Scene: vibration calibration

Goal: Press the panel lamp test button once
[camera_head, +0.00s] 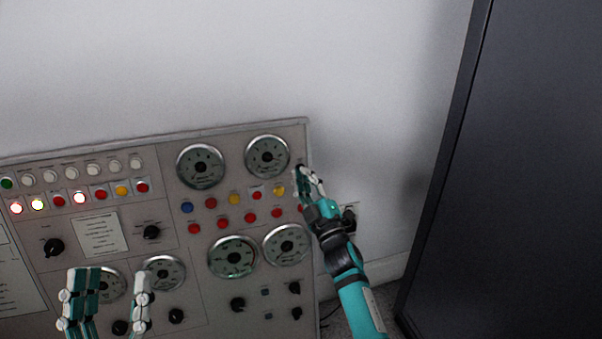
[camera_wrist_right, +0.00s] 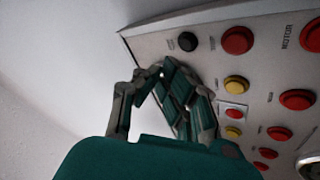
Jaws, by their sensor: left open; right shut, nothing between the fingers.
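The grey control panel (camera_head: 240,300) carries several buttons, lamps, gauges and knobs. I cannot tell which button is the panel lamp test button, because most labels are too small or blurred to read. My right gripper (camera_head: 307,176) is shut and empty at the panel's right edge, beside the upper right gauge (camera_head: 267,157). In the right wrist view its closed fingers (camera_wrist_right: 164,74) overlap the panel edge, near a black button (camera_wrist_right: 187,41) and a yellow button (camera_wrist_right: 236,84); contact cannot be told. My left gripper (camera_head: 112,271) is open and empty before the panel's lower left.
A row of lamps, a few lit (camera_head: 79,198), runs along the panel's left. A blue button (camera_head: 187,208) and several red ones (camera_head: 250,218) sit below the upper gauges. A large dark cabinet (camera_head: 510,190) stands at right. White wall (camera_head: 220,60) is clear above the panel.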

